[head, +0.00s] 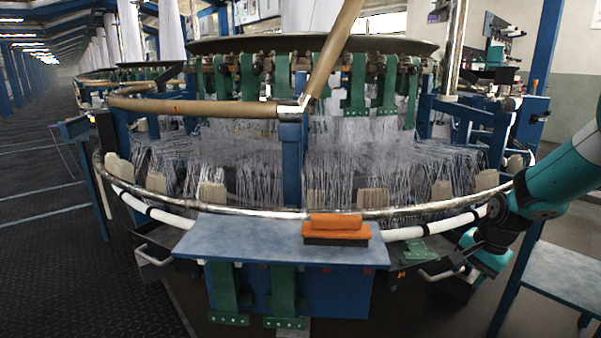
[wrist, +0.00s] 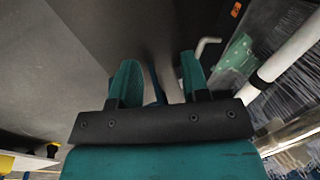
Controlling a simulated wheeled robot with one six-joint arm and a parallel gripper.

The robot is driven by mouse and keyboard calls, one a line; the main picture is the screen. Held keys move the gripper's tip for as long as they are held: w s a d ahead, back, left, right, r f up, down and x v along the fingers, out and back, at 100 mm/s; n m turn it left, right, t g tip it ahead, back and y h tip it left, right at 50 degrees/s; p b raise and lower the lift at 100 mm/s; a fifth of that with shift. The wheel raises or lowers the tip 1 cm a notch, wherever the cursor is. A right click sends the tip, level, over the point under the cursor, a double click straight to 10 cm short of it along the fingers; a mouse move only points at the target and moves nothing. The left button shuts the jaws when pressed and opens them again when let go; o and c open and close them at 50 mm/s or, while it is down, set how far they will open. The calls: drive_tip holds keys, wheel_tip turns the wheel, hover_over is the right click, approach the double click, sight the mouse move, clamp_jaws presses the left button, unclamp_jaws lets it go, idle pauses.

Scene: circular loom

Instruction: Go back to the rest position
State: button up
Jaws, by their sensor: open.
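In the wrist view my gripper (wrist: 158,85) has its two teal fingers apart with nothing between them. Grey floor shows past the fingers. In the head view my teal and black arm comes in from the right edge and bends down beside the loom's round rail. The gripper end there is low and partly hidden by the arm, and its fingers are hard to make out.
The circular loom (head: 320,210) with its metal rail fills the middle. An orange and black brush (head: 336,228) lies on the blue-grey shelf (head: 240,240) at its front. A blue-framed table (head: 565,270) stands at the right. The floor at the left is clear.

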drive_tip(key=s+a+r+n+y, duration=0.2)
drive_tip(key=s+a+r+n, duration=0.7)
drive_tip(key=s+a+r, duration=0.55)
drive_tip(key=s+a+r+n+g, duration=0.1)
drive_tip(key=s+a+n, duration=0.2)
drive_tip(key=s, duration=0.3)
drive_tip(key=s+a+r+n+p, duration=0.1)
drive_tip(key=s+a+r+n, duration=0.15)
drive_tip(key=s, duration=0.35)
drive_tip(key=s+a+r+n+g, duration=0.1)
drive_tip(key=s+a+n, duration=0.25)
drive_tip(key=s, duration=0.25)
wheel_tip(320, 180, up, 31)
drive_tip(key=p, duration=3.2)
drive_tip(key=shift+w+d+r+y, duration=0.15)
drive_tip(key=shift+w+r+y, duration=0.05)
drive_tip(key=shift+w+y, duration=0.2)
